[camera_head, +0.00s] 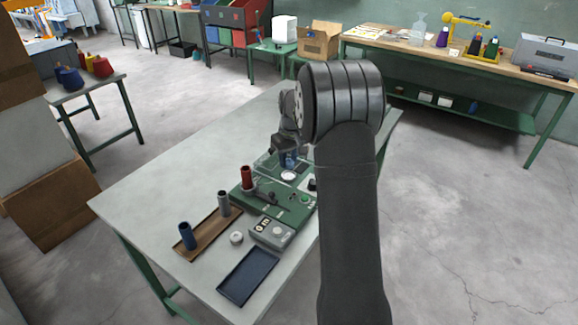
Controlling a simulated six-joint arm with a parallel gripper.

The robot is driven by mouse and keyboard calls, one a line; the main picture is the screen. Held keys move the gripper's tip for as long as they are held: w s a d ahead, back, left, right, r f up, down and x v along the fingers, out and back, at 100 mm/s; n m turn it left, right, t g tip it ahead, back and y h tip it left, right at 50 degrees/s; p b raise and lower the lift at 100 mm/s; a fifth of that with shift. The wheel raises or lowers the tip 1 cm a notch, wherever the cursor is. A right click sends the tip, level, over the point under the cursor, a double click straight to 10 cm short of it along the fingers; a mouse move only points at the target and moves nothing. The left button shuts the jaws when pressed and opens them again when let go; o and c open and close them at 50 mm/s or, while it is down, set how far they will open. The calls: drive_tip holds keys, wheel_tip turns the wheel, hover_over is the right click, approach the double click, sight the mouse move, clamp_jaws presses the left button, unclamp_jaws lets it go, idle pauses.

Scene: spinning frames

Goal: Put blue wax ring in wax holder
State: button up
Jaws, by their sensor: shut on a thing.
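My gripper (288,152) hangs over the far end of the green machine on the table, pointing down. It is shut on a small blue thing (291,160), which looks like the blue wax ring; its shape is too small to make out. Just below it a pale round piece (288,176) sits on the machine's far end, perhaps part of the wax holder. I cannot tell whether the blue thing touches it. My arm hides part of the area to the right.
The green machine (272,200) carries a red spool (246,178). A brown tray (208,236) holds a blue spool (187,236) and a grey spool (223,203). A white ring (236,237), a grey control box (271,232) and an empty dark blue tray (248,275) lie nearer. The table's left side is clear.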

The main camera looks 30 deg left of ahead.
sight(289, 162)
drive_tip(key=shift+f, duration=1.55)
drive_tip(key=shift+f, duration=0.55)
drive_tip(key=o, duration=1)
wheel_tip(289, 162, up, 13)
drive_tip(key=d, duration=0.1)
drive_tip(key=shift+s+d, duration=0.2)
drive_tip(key=shift+s, duration=0.2)
